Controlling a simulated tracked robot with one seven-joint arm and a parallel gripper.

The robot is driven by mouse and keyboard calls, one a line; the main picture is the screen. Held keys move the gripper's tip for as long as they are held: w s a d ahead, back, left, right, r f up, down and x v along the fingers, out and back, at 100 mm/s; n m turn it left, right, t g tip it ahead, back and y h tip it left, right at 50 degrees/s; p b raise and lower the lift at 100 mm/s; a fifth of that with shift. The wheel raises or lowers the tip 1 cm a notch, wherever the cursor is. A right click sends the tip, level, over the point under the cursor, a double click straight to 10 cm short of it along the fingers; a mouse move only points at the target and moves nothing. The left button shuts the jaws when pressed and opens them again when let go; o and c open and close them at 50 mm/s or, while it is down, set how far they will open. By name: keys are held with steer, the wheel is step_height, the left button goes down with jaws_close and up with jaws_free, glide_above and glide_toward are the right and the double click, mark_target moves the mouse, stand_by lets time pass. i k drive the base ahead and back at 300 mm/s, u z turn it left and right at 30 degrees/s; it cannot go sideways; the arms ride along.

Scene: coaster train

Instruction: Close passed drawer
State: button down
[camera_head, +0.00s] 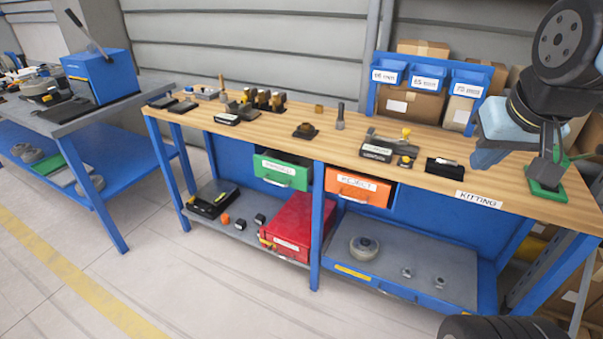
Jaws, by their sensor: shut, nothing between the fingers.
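The green drawer (283,170), with a white label that seems to read PASSED, is under the wooden bench top, left of the middle leg. Its front and handle face me. How far it stands out is hard to tell from this angle. The orange drawer (357,187), labelled REJECT, is to its right, past the leg. My gripper (550,150) is at the far right, pointing down above the right end of the bench, far from the green drawer. It is shut and empty. My arm hides part of the bench's back right.
The wooden bench top (290,124) holds several small parts and tools. A red box (300,226) sits on the lower shelf beneath the drawers. A green pad (547,198) lies near my gripper. The floor (190,285) in front is clear. Another blue bench is at left.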

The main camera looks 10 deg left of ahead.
mark_target(274, 166)
steer(key=i, duration=0.85)
steer(key=u, duration=0.05)
